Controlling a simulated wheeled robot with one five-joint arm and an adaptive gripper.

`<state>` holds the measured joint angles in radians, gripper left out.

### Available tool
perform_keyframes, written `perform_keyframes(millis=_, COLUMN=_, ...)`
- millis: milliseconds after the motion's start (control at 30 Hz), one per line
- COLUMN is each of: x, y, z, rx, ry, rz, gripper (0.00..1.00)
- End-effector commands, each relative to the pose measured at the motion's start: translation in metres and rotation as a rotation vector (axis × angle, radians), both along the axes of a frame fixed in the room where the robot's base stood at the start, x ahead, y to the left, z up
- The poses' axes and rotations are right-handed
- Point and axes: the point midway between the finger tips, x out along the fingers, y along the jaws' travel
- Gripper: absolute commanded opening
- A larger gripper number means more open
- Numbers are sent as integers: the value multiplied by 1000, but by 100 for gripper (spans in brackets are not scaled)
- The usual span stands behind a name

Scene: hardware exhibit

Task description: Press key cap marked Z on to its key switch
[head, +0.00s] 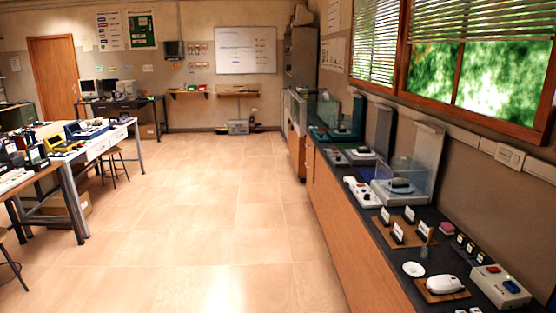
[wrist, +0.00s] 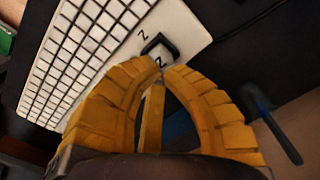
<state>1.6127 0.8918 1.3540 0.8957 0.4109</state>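In the wrist view, a pale key cap marked Z (wrist: 158,60) shows at the tips of my gripper (wrist: 165,66). The two yellow ribbed fingers bend inward and come close together around it. Their tips hide part of the cap. Just beyond it is a black square key switch surround (wrist: 160,42) on a pale panel, with a second letter Z printed to its left. The cap overlaps the near side of this surround in the picture; I cannot tell whether they touch. My gripper does not show in the head view.
A white keyboard (wrist: 88,45) fills the upper left of the wrist view. A dark blue rod (wrist: 272,125) lies to the right on a dark surface. In the head view, a long dark counter (head: 385,235) with several exhibits runs along the right; the tiled floor (head: 200,220) is clear.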

Motion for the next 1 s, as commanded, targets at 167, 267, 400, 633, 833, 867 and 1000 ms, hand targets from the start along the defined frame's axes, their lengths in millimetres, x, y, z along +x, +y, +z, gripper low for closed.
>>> perform_keyframes(millis=167, x=0, y=0, z=-3, rx=0, ry=0, rz=0, gripper=0)
perform_keyframes(millis=267, x=0, y=0, z=-4, rx=0, ry=0, rz=0, gripper=0)
perform_keyframes(millis=400, x=0, y=0, z=-6, rx=0, ry=0, rz=0, gripper=0)
perform_keyframes(millis=633, x=0, y=0, z=-9, rx=0, ry=0, rz=0, gripper=0)
perform_keyframes(millis=833, x=0, y=0, z=-12, rx=0, ry=0, rz=0, gripper=0)
perform_keyframes(millis=867, x=0, y=0, z=-12, rx=0, ry=0, rz=0, gripper=0)
perform_keyframes(millis=1000, x=0, y=0, z=-14, rx=0, ry=0, rz=0, gripper=0)
